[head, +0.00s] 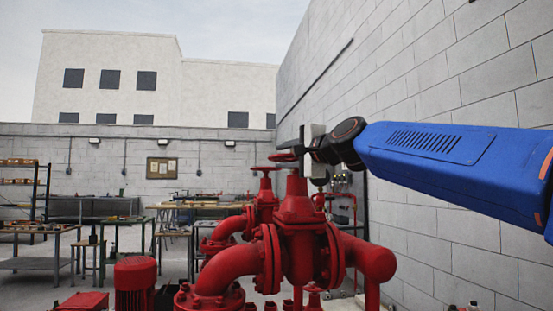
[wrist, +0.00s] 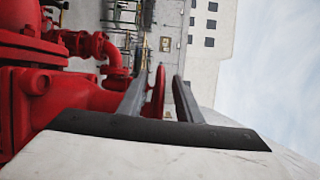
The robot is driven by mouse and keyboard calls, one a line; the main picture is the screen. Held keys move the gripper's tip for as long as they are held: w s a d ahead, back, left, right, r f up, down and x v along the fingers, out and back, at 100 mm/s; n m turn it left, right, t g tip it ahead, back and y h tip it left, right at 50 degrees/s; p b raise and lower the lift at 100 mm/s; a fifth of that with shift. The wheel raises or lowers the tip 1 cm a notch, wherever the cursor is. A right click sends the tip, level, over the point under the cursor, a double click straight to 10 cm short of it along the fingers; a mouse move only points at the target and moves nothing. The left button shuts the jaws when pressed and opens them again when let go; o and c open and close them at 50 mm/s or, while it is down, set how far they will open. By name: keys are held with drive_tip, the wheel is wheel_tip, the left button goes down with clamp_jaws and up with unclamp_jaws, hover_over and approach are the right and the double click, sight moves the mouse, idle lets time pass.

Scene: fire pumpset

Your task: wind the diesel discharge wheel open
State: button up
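A red handwheel (head: 281,157) tops the near red valve (head: 299,212) in the head view. In the wrist view, a red wheel (wrist: 159,92) stands edge-on between my two grey fingers. My gripper (head: 295,150) comes in from the right, at the near wheel's right side; the wrist view (wrist: 160,95) shows its fingers apart, with a gap visible on each side of the wheel. The fingers look open around the rim and not closed on it. A second red handwheel (head: 263,168) sits on a valve behind. No label shows which wheel is the diesel discharge one.
Red pipework (head: 232,268) and flanges fill the space below the wheels. A block wall (head: 450,90) rises close on the right, beside my arm. A red motor (head: 135,287) stands at lower left. Workbenches (head: 40,255) and shelving stand farther back, with open floor between them.

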sight(276, 157)
drive_tip(key=shift+x, duration=2)
clamp_jaws()
